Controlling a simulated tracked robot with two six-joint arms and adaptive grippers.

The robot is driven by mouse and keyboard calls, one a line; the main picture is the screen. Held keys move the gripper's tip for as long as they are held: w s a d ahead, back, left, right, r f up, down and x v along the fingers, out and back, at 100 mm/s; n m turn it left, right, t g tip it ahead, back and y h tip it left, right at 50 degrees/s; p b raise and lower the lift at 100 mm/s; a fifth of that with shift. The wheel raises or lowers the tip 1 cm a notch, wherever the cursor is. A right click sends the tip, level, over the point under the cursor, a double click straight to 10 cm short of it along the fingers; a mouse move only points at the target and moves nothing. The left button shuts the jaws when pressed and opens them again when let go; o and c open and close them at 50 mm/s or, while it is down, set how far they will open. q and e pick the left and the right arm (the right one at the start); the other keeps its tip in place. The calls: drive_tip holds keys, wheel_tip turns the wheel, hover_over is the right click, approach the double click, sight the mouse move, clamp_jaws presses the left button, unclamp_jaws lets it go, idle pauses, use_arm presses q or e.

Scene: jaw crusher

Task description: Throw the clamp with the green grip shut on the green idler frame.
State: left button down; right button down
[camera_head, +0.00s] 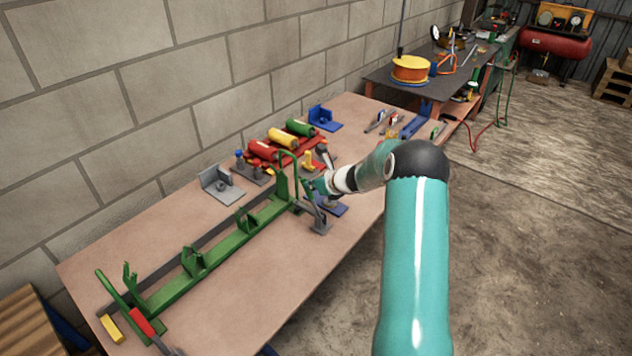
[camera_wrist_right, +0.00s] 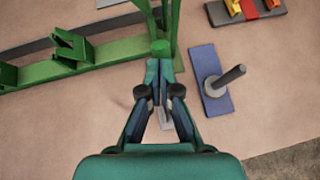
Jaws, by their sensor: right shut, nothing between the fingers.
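The long green idler frame (camera_head: 222,246) lies on the table, with upright brackets and a tall hoop at its far end. Part of it shows at the upper left of the right wrist view (camera_wrist_right: 62,68). A clamp with a dark grey lever (camera_head: 313,210) stands at its far right end. My left gripper is not in view.
Red (camera_head: 142,320) and yellow (camera_head: 112,328) grips sit at the frame's near end. Red, yellow and green rollers (camera_head: 282,139) lie behind the far end. A blue plate with a pin (camera_wrist_right: 217,90) is right of my gripper. The table's front middle is clear.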

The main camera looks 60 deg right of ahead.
drive_tip(key=s+a+r, duration=0.1)
drive_tip(key=s+r, duration=0.1)
drive_tip(key=r, duration=0.3)
drive_tip(key=s+a+r+p, duration=0.1)
drive_tip(key=s+r, duration=0.2)
drive_tip(key=r, duration=0.3)
drive_tip(key=shift+s+a+r, duration=0.2)
drive_tip(key=shift+a, duration=0.15)
